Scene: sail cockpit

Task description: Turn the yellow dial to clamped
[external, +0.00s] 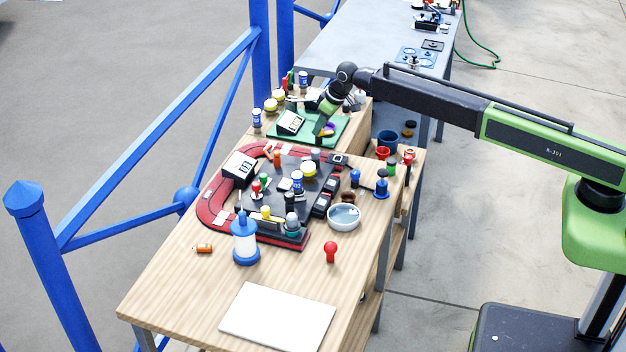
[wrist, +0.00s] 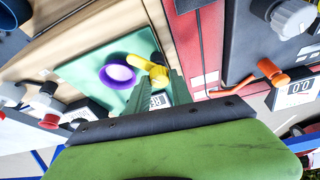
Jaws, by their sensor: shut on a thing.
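The yellow dial (wrist: 152,66) stands on a green board (wrist: 85,72) in the wrist view, beside a purple round part with a pale top (wrist: 118,73). My gripper (wrist: 162,80) has its two green fingers shut on the near end of the yellow dial. In the external view my gripper (external: 324,121) reaches down over the green board (external: 289,137) at the back of the wooden bench. The dial is mostly hidden in that view, and I cannot read any clamped mark.
A small display box (external: 290,122) stands on the green board. A dark panel edged in red (external: 215,205) fills the bench's middle with several knobs and levers. A white bowl (external: 344,217) and blue-white bottle (external: 245,240) stand nearby. Blue rails (external: 150,140) run along the left.

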